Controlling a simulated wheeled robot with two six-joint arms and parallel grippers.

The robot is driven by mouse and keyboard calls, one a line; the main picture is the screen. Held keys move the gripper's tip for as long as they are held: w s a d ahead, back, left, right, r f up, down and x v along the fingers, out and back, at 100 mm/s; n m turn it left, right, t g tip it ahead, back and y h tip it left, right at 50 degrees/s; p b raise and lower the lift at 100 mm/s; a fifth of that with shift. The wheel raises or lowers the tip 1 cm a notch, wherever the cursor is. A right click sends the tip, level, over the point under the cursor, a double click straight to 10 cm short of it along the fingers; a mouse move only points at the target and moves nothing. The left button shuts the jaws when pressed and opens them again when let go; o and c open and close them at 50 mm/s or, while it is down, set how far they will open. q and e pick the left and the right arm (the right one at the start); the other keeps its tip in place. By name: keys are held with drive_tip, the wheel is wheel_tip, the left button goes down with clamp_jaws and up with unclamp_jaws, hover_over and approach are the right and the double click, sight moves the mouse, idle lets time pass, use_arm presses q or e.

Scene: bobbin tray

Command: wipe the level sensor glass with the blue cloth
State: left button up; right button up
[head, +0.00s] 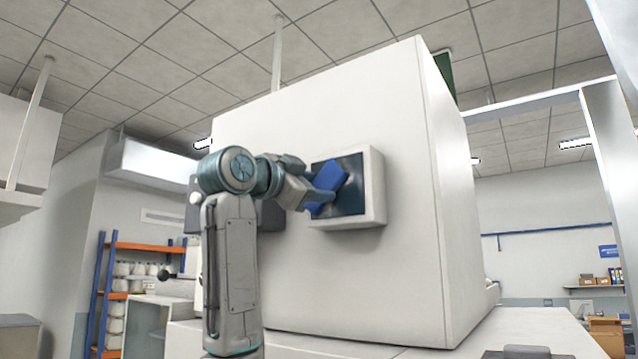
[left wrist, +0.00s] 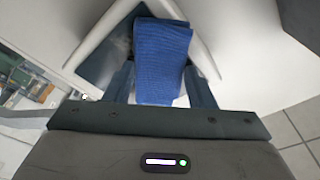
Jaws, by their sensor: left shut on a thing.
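The level sensor glass (head: 349,203) is a dark pane in a white square frame on the side of a large white cabinet. Part of the dark pane also shows in the left wrist view (left wrist: 108,62), with a hazy patch near the cloth. My left gripper (head: 312,196) is shut on the blue cloth (head: 329,181), which is in front of the glass. In the left wrist view the cloth (left wrist: 162,60) sticks out between the two fingers over the pane. I cannot tell whether it touches the glass. My right gripper is not in view.
The large white cabinet (head: 300,125) fills the middle. A dark grey box (head: 271,214) sits on it left of the glass, behind my left arm. Orange and blue shelving (head: 135,247) with white bobbins stands at the left. A shelf with boxes (head: 600,281) is far right.

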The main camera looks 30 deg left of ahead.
sight(338, 175)
use_arm(q)
drive_tip(key=shift+d+r, duration=0.7)
drive_tip(key=shift+r, duration=0.15)
drive_tip(key=shift+s+d+b, duration=0.15)
drive_tip(key=shift+d+b, duration=0.15)
drive_tip(key=shift+d, duration=1.2)
drive_tip(key=shift+s+d, duration=0.15)
drive_tip(key=shift+d, duration=1.9)
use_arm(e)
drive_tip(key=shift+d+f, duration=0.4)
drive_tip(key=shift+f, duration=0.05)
use_arm(q)
drive_tip(key=shift+a, duration=0.1)
